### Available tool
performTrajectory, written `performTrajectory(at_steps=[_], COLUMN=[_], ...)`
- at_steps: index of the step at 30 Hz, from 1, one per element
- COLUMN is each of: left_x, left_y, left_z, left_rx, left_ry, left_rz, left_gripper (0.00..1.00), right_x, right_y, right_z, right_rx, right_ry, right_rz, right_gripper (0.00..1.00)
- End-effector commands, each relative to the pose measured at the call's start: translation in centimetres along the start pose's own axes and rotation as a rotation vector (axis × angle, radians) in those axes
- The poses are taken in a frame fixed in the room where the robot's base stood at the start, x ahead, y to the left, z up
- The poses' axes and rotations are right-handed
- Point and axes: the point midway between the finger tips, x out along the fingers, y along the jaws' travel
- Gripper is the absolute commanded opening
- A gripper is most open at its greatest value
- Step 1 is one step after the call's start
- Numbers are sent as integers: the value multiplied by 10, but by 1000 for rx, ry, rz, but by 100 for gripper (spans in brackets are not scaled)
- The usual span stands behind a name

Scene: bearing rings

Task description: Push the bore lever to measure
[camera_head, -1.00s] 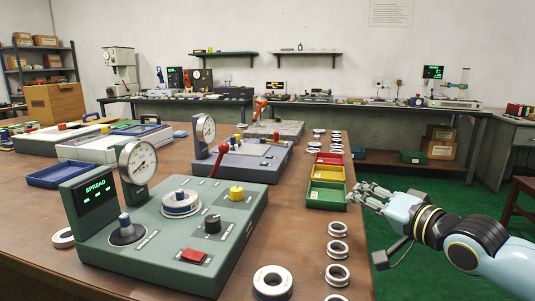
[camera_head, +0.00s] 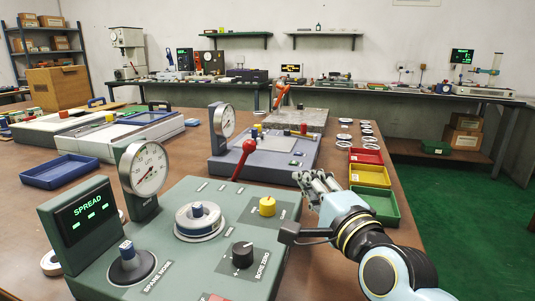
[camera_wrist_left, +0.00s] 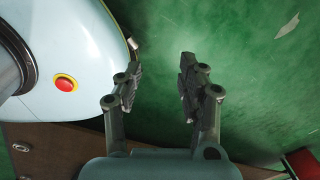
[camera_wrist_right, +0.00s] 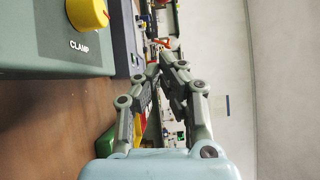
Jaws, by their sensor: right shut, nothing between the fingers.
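The green gauge station (camera_head: 195,262) has a dial (camera_head: 149,168), a green-lit SPREAD display (camera_head: 88,212) and a pale ring (camera_head: 200,222) around a blue-topped post. A red-balled lever (camera_head: 243,160) rises at its back edge, tilted right. My right gripper (camera_head: 311,180) is shut and empty, to the right of the lever and apart from it, near the station's back right corner. It also shows in the right wrist view (camera_wrist_right: 161,72), with the yellow CLAMP knob (camera_wrist_right: 87,14) at upper left. My left gripper (camera_wrist_left: 160,68) is open and empty in the left wrist view, above green floor; the head view does not show it.
A yellow knob (camera_head: 267,206) and a black BORE ZERO knob (camera_head: 243,254) stand on the station between lever and front. A blue-grey gauge station (camera_head: 262,160) is behind. Red (camera_head: 366,156), yellow (camera_head: 370,176) and green (camera_head: 376,206) bins lie just right of my right gripper.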

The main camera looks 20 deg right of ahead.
Motion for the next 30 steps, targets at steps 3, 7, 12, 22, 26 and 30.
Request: performTrajectory(at_steps=[3, 7, 12, 22, 26, 30], left_x=[0, -2, -4, 1, 2, 2], left_y=[0, 0, -1, 0, 1, 1], left_z=[-4, -19, -35, -20, -17, -17], left_rx=[0, -1, -2, -1, -1, -1], left_ry=[7, 29, 54, 30, 26, 26], left_rz=[0, 0, -1, 0, 1, 1], left_gripper=[40, 40, 40, 40, 40, 40], right_x=[2, 15, 48, 110, 121, 127], right_y=[0, -1, -2, 1, 0, 0], right_z=[0, 0, 0, 9, 21, 26], right_rx=[-1, -2, -2, 2, 1, -1], right_ry=[0, 0, -1, 0, 1, 1], right_rz=[-1, -2, -3, 0, 1, 0], right_gripper=[0, 0, 0, 0, 0, 0])
